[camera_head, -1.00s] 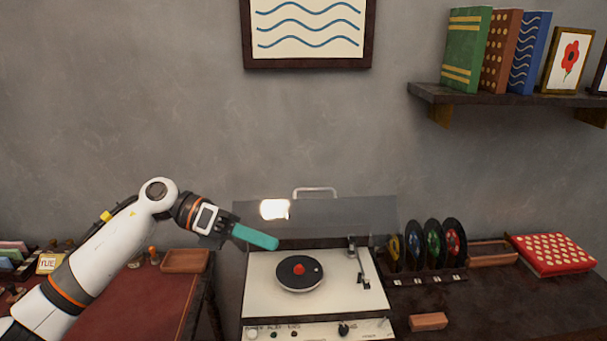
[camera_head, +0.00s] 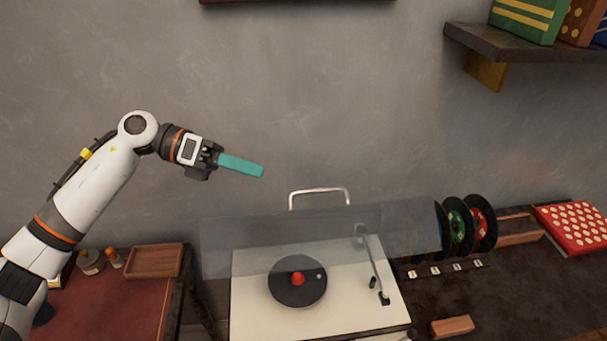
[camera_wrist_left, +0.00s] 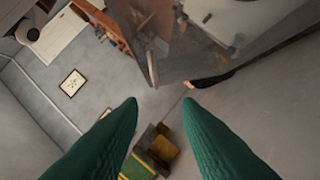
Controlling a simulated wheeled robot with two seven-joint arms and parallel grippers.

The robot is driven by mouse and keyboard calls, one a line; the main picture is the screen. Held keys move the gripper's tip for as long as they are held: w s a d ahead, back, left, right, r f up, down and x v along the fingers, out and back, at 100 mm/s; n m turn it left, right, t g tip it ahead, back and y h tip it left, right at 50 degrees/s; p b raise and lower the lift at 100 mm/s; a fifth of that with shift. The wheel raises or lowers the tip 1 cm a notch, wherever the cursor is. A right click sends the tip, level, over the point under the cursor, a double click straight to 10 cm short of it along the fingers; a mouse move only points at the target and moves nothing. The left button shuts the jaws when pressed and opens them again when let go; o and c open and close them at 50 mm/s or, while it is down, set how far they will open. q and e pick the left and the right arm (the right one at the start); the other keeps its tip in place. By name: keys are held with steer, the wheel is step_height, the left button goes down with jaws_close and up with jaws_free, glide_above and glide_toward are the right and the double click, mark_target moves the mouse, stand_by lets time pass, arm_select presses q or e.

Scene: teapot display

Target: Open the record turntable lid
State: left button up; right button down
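The turntable (camera_head: 250,315) has a pale deck, a black record (camera_head: 300,290) with a red centre and a tonearm (camera_head: 376,275) at right. Its clear smoky lid (camera_head: 225,245) is raised, with the metal handle (camera_head: 320,193) along the top edge. The deck's rear shows through the lid; I cannot tell its exact angle. My left gripper (camera_head: 258,170) has teal fingers and hovers above and left of the handle, apart from it. In the left wrist view, its fingers (camera_wrist_left: 160,103) are spread and empty, and the lid (camera_wrist_left: 215,60) shows at the top. My right gripper is out of view.
A red-topped table (camera_head: 110,305) with a wooden tray (camera_head: 155,262) is at left. Upright records (camera_head: 458,225), a red dotted box (camera_head: 575,225) and a wooden block (camera_head: 452,326) are at right. A shelf (camera_head: 500,42) juts from the wall above right. The wall space above the lid is clear.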

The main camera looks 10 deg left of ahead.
mark_target(314, 227)
arm_select(q)
steer(key=p+x, duration=0.1)
steer(key=x, duration=0.2)
steer(key=p+x, duration=0.1)
steer(key=x, duration=0.2)
steer(key=p+x, duration=0.1)
steer(key=x, duration=0.2)
steer(key=shift+s+d+r, duration=0.1)
steer(key=shift+s+d, duration=0.1)
steer(key=shift+d, duration=0.15)
steer(key=shift+s+d, duration=0.1)
steer(key=shift+d, duration=0.6)
steer(key=shift+f, duration=0.3)
steer(key=shift+c, duration=0.4)
jaws_close()
